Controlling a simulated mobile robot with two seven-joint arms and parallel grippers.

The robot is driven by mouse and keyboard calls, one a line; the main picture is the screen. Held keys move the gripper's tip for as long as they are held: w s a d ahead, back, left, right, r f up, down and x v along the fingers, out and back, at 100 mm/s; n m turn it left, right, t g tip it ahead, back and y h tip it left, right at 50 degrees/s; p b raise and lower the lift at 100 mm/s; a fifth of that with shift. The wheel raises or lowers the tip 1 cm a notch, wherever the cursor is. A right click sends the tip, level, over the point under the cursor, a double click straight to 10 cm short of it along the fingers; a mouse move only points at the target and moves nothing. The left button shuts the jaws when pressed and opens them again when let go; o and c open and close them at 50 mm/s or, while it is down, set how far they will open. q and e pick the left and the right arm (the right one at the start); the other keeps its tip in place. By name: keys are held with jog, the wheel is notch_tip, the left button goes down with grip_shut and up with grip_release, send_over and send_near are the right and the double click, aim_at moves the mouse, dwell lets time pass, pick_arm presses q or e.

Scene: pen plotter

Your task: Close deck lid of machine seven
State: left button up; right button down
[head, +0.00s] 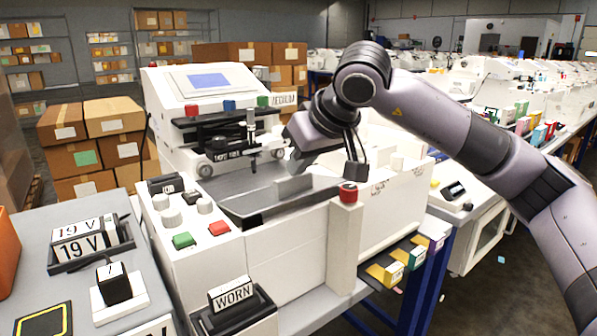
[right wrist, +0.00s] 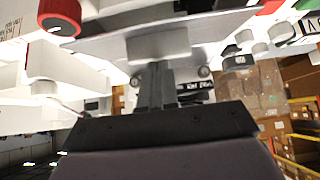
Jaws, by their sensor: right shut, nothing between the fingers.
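Machine seven (head: 285,250) is the white plotter in the middle, with a "7" tag (head: 112,283) on the counter at its left. Its grey deck lid (head: 245,203) lies low and about level over the deck, with a pale upright block (head: 293,187) on it. The block also shows in the right wrist view (right wrist: 158,45). How far the lid stands open, I cannot tell. My right gripper (head: 298,168) is shut and empty, reaching in over the deck from the right. In the right wrist view its fingers (right wrist: 155,80) point at the block; contact is unclear. My left gripper is not in view.
A post with a red knob (head: 347,192) stands at the deck's front right corner. A pen carriage (head: 250,135) hangs behind the deck. Green (head: 184,240) and red (head: 219,228) buttons and white knobs sit front left. A "WORN" tray (head: 232,300) stands in front.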

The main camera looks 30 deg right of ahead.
aim_at(296, 187)
jog(key=shift+s+f+t+b, duration=0.3)
jog(key=shift+f+b, duration=0.25)
jog(key=shift+f, duration=0.2)
jog(key=shift+r, duration=0.15)
jog(key=shift+s+b, duration=0.1)
jog(key=shift+b, duration=0.3)
jog(key=f+t+b, duration=0.1)
jog(key=b, duration=0.1)
jog(key=s+f+t+b, duration=0.1)
jog(key=b, duration=0.2)
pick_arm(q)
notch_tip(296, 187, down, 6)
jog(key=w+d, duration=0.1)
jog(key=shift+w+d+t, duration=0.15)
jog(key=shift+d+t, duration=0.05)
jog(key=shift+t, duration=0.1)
